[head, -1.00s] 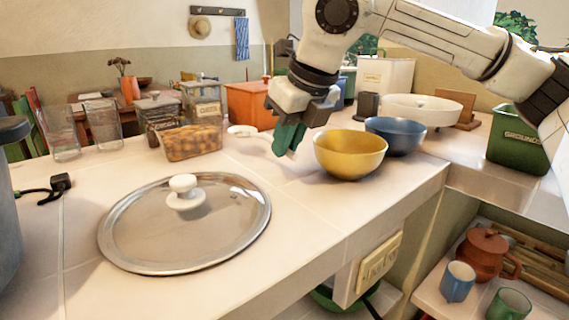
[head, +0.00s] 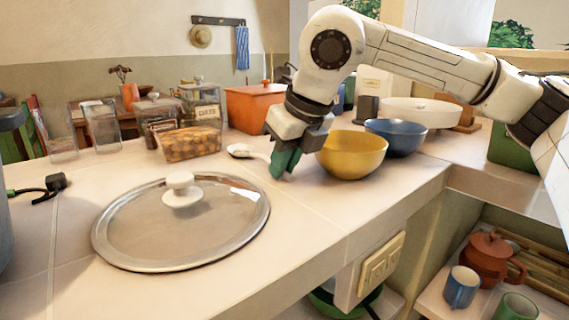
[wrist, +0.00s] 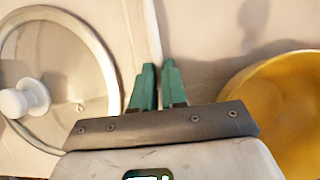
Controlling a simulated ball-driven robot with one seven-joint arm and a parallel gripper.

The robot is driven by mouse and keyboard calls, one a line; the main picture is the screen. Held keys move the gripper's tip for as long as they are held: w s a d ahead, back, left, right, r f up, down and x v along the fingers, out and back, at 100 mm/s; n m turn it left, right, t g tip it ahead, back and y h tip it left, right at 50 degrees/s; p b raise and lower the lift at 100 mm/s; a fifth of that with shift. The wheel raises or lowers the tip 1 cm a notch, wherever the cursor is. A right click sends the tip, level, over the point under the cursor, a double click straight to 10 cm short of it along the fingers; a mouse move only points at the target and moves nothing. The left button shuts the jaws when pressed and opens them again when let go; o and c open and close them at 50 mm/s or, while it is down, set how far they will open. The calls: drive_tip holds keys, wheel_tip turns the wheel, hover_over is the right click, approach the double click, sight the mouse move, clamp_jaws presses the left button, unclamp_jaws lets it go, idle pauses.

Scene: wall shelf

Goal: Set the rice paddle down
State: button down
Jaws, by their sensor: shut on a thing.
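The white rice paddle (head: 241,151) extends left from my gripper (head: 282,168) in the head view, its broad end near the clear containers. My gripper's green fingers are closed on its handle, low over the counter, just left of the yellow bowl (head: 352,155). Whether the paddle touches the counter cannot be told. In the wrist view, a pale strip that looks like the handle (wrist: 151,35) runs up from between the fingertips (wrist: 158,75). The gripped part is hidden by the fingers.
A glass lid (head: 150,230) with a white knob lies front left. The yellow bowl stands very close right of my gripper, with a blue bowl (head: 397,138) behind it. A nut-filled container (head: 190,144) stands behind left. Counter between lid and bowl is clear.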

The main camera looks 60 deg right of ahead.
drive_tip(key=c, duration=1.2)
unclamp_jaws()
drive_tip(key=shift+s+a+f, duration=0.1)
drive_tip(key=shift+f, duration=0.65)
drive_tip(key=shift+o, duration=0.2)
drive_tip(key=shift+r+p, duration=0.5)
drive_tip(key=shift+p, duration=0.05)
drive_tip(key=d+p+v, duration=0.1)
drive_tip(key=p+v, duration=0.2)
drive_tip(key=v, duration=0.9)
drive_tip(key=shift+a+r, duration=0.35)
drive_tip(key=shift+r, duration=0.05)
